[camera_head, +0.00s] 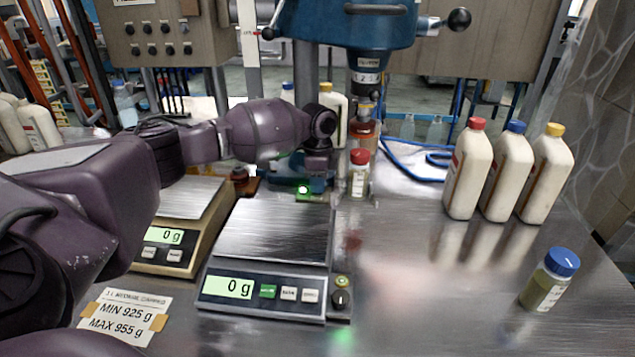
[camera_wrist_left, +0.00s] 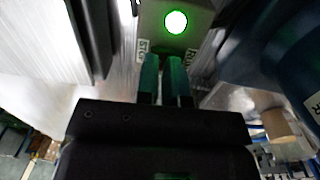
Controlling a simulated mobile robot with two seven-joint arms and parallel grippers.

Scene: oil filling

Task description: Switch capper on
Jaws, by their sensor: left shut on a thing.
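The capper (camera_head: 350,25) is a blue machine head with a spindle above the table. Its switch box (camera_head: 308,196) sits on the table behind the front scale, with a lit green lamp (camera_head: 303,189). In the left wrist view the lamp (camera_wrist_left: 175,22) glows on the box face, above labels at both sides of the fingers; the right one seems to read RUN. My left gripper (camera_wrist_left: 166,78) points at the box, its teal fingers close together on the switch knob, which they hide. A red-capped bottle (camera_head: 359,175) stands upright beneath the spindle. My right gripper is not in view.
Two scales reading 0 g, front (camera_head: 270,285) and rear (camera_head: 185,215), lie near my left arm. White bottles with red (camera_head: 468,175), blue (camera_head: 508,175) and yellow (camera_head: 545,178) caps stand at right. A blue-capped jar (camera_head: 548,285) is at front right. The middle right is clear.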

